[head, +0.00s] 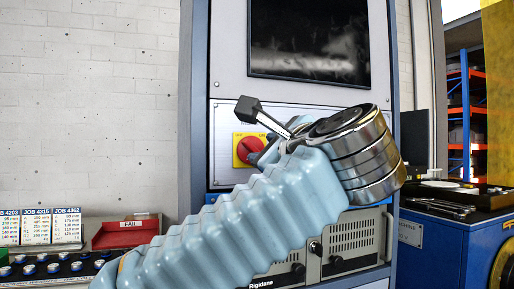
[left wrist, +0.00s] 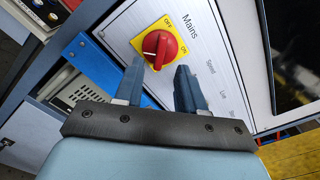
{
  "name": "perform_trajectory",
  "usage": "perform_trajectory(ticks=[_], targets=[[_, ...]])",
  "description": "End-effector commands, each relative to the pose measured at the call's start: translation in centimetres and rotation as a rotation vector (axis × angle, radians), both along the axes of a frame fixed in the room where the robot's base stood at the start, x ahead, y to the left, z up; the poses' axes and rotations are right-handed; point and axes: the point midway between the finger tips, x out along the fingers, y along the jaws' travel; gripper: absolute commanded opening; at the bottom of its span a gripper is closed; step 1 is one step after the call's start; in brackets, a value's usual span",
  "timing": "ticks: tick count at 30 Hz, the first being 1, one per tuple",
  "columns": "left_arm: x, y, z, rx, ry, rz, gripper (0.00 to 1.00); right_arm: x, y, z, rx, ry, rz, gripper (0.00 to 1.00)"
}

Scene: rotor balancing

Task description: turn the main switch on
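The main switch is a round red knob on a yellow plate, marked OFF and ON, on the light grey cabinet panel. The red knob (head: 249,149) shows in the head view just left of my left gripper, which partly hides the plate. In the left wrist view the red knob (left wrist: 160,48) is just beyond the fingertips, under the word Mains. I cannot tell clearly which mark it points to. My left gripper (left wrist: 159,70) is open and empty, its two fingers apart and facing the knob. Whether they touch it is unclear. My right gripper is not in view.
A dark screen (head: 310,40) sits above the panel. A rack unit with vents (head: 352,238) is below, behind my arm. A red FAIL tray (head: 125,232) and job cards (head: 50,226) are at lower left. A blue bench (head: 440,245) stands at right.

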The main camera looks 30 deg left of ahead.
Motion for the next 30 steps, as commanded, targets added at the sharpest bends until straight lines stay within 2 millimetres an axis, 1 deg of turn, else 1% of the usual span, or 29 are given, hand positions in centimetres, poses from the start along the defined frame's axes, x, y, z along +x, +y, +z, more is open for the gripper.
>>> perform_trajectory(ticks=[1, 3, 9, 13, 20, 28, 30], targets=[[0.7, 0.9, 0.1, 0.001, 0.002, 0.005, 0.39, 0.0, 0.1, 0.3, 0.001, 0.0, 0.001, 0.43], [1.6, 2.0, 0.1, 0.002, 0.002, 0.003, 0.39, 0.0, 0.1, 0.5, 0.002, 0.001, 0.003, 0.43], [3.3, 3.8, 0.1, 0.002, 0.001, 0.001, 0.39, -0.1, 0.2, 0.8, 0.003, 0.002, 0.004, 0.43], [3.7, 4.2, 0.0, 0.003, 0.0, -0.001, 0.39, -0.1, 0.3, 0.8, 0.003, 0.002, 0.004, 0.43], [3.7, 4.3, 0.0, 0.004, 0.001, -0.001, 0.39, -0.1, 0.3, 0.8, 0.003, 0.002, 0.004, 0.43], [3.7, 4.2, 0.0, 0.004, 0.002, -0.001, 0.0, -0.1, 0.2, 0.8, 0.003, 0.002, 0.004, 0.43], [3.7, 4.2, 0.0, 0.004, 0.002, -0.001, 0.0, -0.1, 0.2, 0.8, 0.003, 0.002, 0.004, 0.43]])
